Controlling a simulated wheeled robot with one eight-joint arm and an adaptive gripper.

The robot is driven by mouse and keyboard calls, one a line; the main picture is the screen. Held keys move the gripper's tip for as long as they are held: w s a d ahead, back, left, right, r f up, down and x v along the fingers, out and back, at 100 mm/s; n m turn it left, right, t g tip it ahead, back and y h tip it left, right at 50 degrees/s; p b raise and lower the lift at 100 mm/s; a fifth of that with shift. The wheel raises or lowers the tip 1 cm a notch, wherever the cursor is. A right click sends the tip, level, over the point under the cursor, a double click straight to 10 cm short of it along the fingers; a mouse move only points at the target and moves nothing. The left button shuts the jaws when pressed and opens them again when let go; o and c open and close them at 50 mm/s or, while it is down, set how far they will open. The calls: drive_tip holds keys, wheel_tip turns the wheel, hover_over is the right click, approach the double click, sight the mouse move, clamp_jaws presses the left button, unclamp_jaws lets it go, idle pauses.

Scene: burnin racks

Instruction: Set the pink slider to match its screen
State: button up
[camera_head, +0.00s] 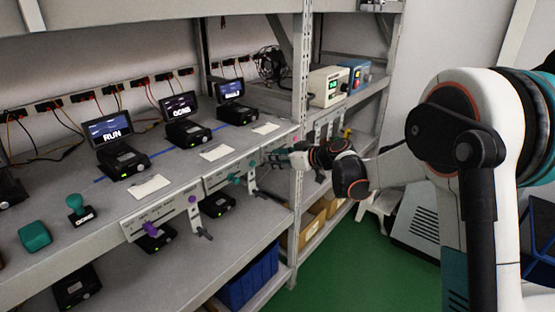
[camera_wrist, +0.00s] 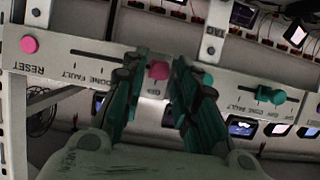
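In the wrist view, a pink knob (camera_wrist: 158,70) sits on a pale label strip, by the upside-down word OFF at one end of its slot. The two teal fingers of my gripper (camera_wrist: 160,66) stand close on either side of it; whether they touch it is not clear. In the head view, my gripper (camera_head: 299,157) is at the right end of the shelf's front rail, and the pink knob cannot be made out. The screens read RUN (camera_head: 108,129) and DONE (camera_head: 179,106); the text on the far right screen (camera_head: 230,89) is too small to read.
A pink button (camera_wrist: 28,44) is above RESET on the same strip. A teal knob (camera_wrist: 270,95) is on the neighbouring strip at right. On the shelf are a stamp (camera_head: 78,208), a teal block (camera_head: 35,236) and papers (camera_head: 147,187). Green floor is open below.

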clamp_jaws()
drive_tip(key=p, duration=0.1)
approach(286, 147)
drive_tip(key=x, duration=0.4)
drive_tip(key=shift+a+r, duration=0.15)
drive_tip(key=shift+a, duration=0.1)
drive_tip(key=shift+o, duration=2)
unclamp_jaws()
drive_tip(key=shift+o, duration=0.6)
drive_tip(key=shift+w+d, duration=0.1)
drive_tip(key=shift+w, duration=0.05)
drive_tip(key=v, duration=1.2)
